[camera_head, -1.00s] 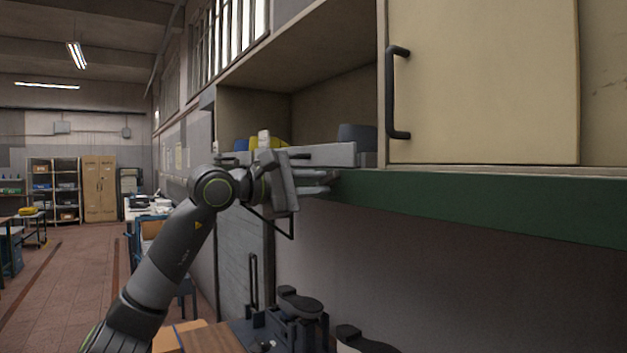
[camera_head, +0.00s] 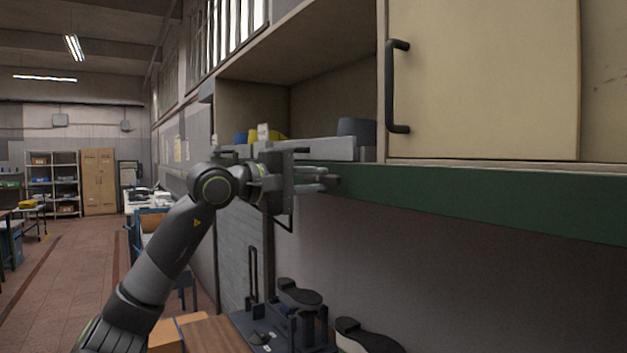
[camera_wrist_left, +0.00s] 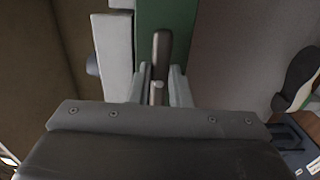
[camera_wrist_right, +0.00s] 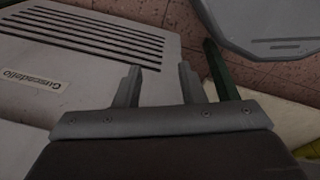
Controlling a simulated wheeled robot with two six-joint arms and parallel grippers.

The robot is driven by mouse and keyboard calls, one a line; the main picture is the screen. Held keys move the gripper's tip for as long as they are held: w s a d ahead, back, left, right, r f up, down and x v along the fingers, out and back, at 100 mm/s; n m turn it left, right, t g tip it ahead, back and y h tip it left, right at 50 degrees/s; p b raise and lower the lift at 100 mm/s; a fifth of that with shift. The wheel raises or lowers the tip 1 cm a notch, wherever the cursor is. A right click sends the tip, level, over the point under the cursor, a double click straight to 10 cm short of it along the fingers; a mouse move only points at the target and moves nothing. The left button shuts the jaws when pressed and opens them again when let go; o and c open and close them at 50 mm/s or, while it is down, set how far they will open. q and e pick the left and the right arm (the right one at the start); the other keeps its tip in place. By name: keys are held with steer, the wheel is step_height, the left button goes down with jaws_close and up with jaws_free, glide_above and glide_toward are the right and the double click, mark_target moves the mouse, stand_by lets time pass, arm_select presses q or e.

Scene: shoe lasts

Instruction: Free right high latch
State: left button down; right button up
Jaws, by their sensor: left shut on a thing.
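The latch shows in the left wrist view as a short dark rod (camera_wrist_left: 162,48) against the green rail (camera_wrist_left: 182,15). My left gripper (camera_wrist_left: 160,75) is shut on this rod, with one finger on each side of it. In the head view my left gripper (camera_head: 318,181) is at the left end of the green rail (camera_head: 450,195), just below the shelf. The latch is mostly hidden there by the fingers. My right gripper (camera_wrist_right: 157,82) is open and empty in the right wrist view, away from the latch and out of the head view.
A cream cupboard door (camera_head: 485,80) with a black handle (camera_head: 391,88) is above the rail. The open shelf holds a grey ledge and yellow and blue items. Shoe lasts (camera_head: 300,293) and a dark fixture stand below. A grey vented casing (camera_wrist_right: 90,50) is near my right gripper.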

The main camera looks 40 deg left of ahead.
arm_select(q)
steer(key=c, duration=1.3)
jaws_free()
steer(key=shift+c, duration=0.2)
steer(key=shift+s, duration=0.1)
steer(key=shift+s+a+f+b, duration=0.2)
steer(key=shift+s+a+b, duration=0.1)
steer(key=shift+s+b, duration=0.3)
steer(key=b+v, duration=1)
steer(key=v, duration=0.6)
steer(key=shift+r+b, duration=0.15)
steer(key=shift+b, duration=0.25)
steer(key=shift+d, duration=0.1)
